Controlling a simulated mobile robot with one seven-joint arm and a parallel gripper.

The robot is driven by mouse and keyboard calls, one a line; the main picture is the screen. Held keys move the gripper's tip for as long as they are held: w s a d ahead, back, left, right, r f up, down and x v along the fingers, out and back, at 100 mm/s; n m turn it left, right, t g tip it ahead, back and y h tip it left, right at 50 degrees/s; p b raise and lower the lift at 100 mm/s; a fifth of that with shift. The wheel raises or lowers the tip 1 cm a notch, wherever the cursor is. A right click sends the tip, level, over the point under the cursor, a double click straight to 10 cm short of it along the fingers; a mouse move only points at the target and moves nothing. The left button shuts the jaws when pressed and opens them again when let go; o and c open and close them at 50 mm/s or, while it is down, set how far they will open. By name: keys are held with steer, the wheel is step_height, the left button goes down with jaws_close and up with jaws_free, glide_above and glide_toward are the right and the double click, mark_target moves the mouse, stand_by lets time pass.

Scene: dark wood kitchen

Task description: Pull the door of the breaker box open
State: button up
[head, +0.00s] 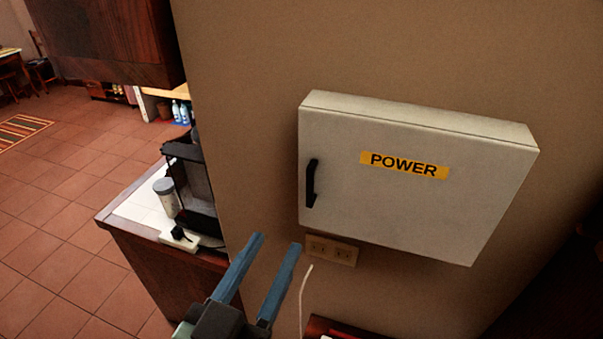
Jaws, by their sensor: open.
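The breaker box (410,215) is a pale grey box on the beige wall, right of centre in the head view. Its door is shut and bears a yellow label (404,165) reading POWER. A black vertical handle (312,183) sits near the door's left edge. My gripper (277,242) shows at the bottom centre, with two blue fingers pointing up. It is open and empty, below and left of the handle in the picture, apart from it.
A wall outlet (331,250) sits below the box, with a thin pale cord (305,290) near it. A counter (135,212) with a dark appliance (190,180) and a jar (166,198) stands to the left. A dark wood cabinet (110,40) hangs at upper left. Tiled floor lies free at far left.

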mark_target(309, 180)
steer(key=b, duration=0.2)
steer(key=w+b, duration=0.1)
steer(key=b, duration=0.2)
steer(key=w+b, duration=0.1)
steer(key=b, duration=0.1)
steer(key=shift+d+f, duration=0.3)
steer(key=shift+d, duration=0.05)
steer(key=b, duration=0.3)
steer(key=shift+w+b, duration=0.2)
steer(key=shift+b, duration=0.15)
steer(key=p+x, duration=0.1)
steer(key=x, duration=0.2)
steer(key=p+x, duration=0.1)
steer(key=x, duration=0.2)
steer(key=p+x, duration=0.2)
steer(key=x, duration=0.1)
steer(key=shift+w+d+r, duration=0.1)
steer(key=shift+r, duration=0.3)
steer(key=shift+w+d+f, duration=0.15)
steer(key=shift+w, duration=0.4)
jaws_close()
